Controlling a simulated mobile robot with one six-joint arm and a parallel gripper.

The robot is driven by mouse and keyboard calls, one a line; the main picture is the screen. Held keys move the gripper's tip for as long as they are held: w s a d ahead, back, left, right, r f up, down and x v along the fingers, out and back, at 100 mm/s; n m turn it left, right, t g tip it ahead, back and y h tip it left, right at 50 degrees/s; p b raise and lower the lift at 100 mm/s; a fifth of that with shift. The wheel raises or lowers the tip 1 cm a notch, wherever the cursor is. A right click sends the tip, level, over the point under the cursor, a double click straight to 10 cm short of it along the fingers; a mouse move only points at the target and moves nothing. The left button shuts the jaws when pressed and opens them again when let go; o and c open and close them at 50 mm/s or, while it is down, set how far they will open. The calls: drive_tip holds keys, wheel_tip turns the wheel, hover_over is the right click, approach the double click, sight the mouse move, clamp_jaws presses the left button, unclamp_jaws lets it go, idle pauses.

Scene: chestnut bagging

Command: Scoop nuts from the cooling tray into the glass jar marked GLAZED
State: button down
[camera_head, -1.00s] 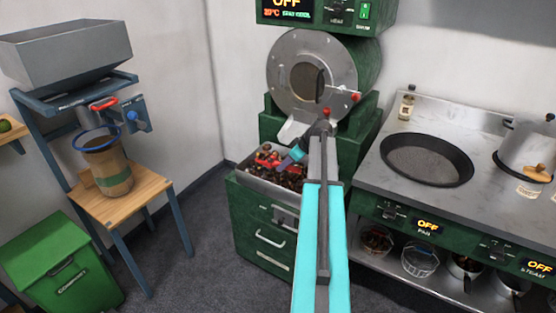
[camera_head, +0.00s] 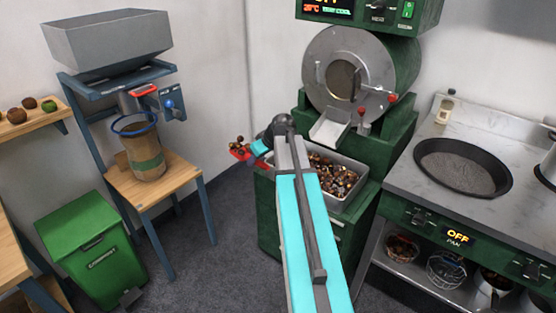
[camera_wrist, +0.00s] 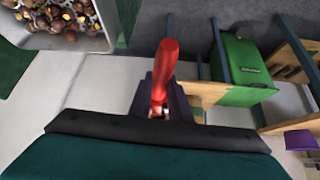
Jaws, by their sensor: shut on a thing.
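The cooling tray (camera_head: 339,204) is a metal pan of brown nuts (camera_head: 333,178) under the roaster's chute. The tray also shows at the upper left of the wrist view (camera_wrist: 92,42). My gripper (camera_head: 259,148) is shut on a red scoop (camera_head: 239,152), left of the tray and above floor level. Several nuts sit in the scoop in the head view. The wrist view shows the red scoop handle (camera_wrist: 165,65) between the dark fingers of my gripper (camera_wrist: 160,108); the nuts in the scoop are not visible there. No jar marked GLAZED is in view.
The green roaster (camera_head: 352,75) stands behind the tray. A wooden stand with a sack (camera_head: 145,160) and a green bin (camera_head: 90,235) are at left, with a shelf beyond. A counter with a round pan (camera_head: 462,167) is at right. Grey floor lies between.

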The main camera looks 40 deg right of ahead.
drive_tip(key=w+a+r+m, duration=0.1)
drive_tip(key=a+r, duration=0.3)
drive_tip(key=a, duration=1.2)
drive_tip(key=w+a+r+h, duration=0.1)
drive_tip(key=a+r, duration=0.3)
drive_tip(key=a, duration=1.2)
drive_tip(key=shift+w+r+m, duration=0.2)
drive_tip(key=shift+w+m, duration=0.1)
drive_tip(key=shift+m, duration=0.1)
